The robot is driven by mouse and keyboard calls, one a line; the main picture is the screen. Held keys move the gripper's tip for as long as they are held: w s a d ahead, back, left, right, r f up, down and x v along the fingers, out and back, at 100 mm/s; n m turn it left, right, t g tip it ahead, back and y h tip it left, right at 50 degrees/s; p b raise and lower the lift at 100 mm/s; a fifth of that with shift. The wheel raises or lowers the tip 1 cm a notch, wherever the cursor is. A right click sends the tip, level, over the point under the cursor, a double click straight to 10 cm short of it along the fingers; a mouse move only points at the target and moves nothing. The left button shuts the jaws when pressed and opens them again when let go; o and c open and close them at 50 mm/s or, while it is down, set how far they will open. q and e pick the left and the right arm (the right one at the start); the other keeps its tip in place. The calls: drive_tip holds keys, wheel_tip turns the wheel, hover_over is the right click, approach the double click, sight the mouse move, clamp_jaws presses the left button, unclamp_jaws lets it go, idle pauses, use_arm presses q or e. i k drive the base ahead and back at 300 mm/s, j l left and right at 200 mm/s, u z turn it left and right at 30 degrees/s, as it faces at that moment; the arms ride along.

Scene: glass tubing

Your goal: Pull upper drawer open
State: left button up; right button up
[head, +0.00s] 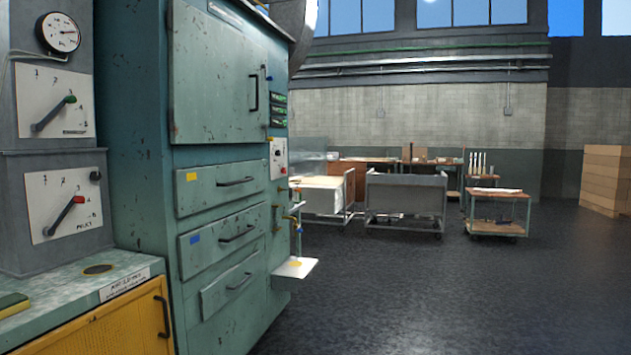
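A worn teal metal cabinet (140,120) stands at the left in the head view, with a column of drawers under a large closed door (215,80). The upper drawer (215,190) has a yellow label and a dark bar handle (235,182). It appears closed, flush with the cabinet front. Below it is a drawer with a blue label (210,244), and below that a lower drawer (228,286); each has a dark handle. Neither of my grippers shows in this view.
A grey panel with a gauge and levers (50,110) stands left, above a counter with a yellow cupboard door (110,325). A small white shelf (295,267) juts from the cabinet's right side. Carts (405,205) stand farther back. The dark floor (450,290) at right is clear.

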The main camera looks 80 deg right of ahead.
sight(195, 189)
drive_tip(key=z, duration=2.1)
